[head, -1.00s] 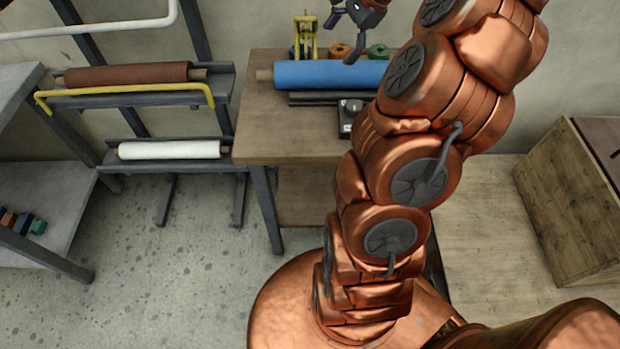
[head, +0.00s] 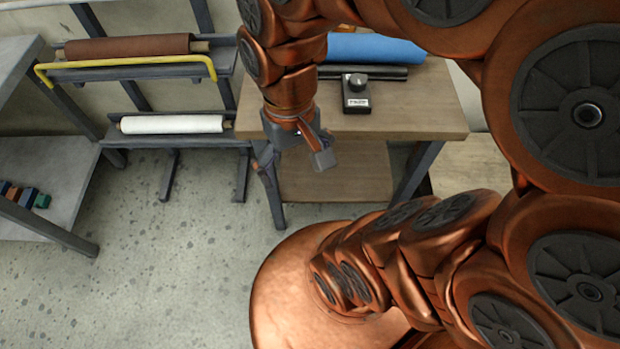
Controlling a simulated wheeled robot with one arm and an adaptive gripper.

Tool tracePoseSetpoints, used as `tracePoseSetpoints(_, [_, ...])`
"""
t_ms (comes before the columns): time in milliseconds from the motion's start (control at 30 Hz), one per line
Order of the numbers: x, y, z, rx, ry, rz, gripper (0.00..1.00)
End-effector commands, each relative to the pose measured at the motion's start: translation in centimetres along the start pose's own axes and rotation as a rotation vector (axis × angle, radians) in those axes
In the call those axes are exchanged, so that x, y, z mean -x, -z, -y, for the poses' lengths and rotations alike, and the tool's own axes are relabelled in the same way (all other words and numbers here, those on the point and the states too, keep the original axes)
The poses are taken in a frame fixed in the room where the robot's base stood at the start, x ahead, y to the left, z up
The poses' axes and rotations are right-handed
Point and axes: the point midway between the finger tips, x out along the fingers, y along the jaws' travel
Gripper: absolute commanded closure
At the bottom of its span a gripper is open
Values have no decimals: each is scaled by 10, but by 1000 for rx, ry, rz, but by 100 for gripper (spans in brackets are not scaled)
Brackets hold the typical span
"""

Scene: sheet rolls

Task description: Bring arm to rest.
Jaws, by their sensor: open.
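My gripper (head: 292,172) hangs fingers-down in front of the wooden table's front edge, left of its middle. It is open, with nothing between its fingers. My copper arm arches over from the right side of the picture, with its upper links close to the camera, and hides the back of the table and the right part of the room.
The wooden table (head: 420,112) bears a blue roll (head: 375,49) and a small black device (head: 356,100). A rack at the left holds a brown roll (head: 125,47) and a white roll (head: 170,124), with a yellow bar (head: 120,63). Open floor (head: 185,240) lies front left.

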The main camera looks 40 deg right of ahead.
Motion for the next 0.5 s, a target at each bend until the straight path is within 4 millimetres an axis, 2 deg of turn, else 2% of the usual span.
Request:
tracePoseSetpoints(100, [-11, -22, -4, 74, -36, 14, 0])
tracePoseSetpoints(200, [-16, -30, -6, 106, -49, 19, 0])
tracePoseSetpoints(500, [-17, -32, -7, 116, -52, 21, 0])
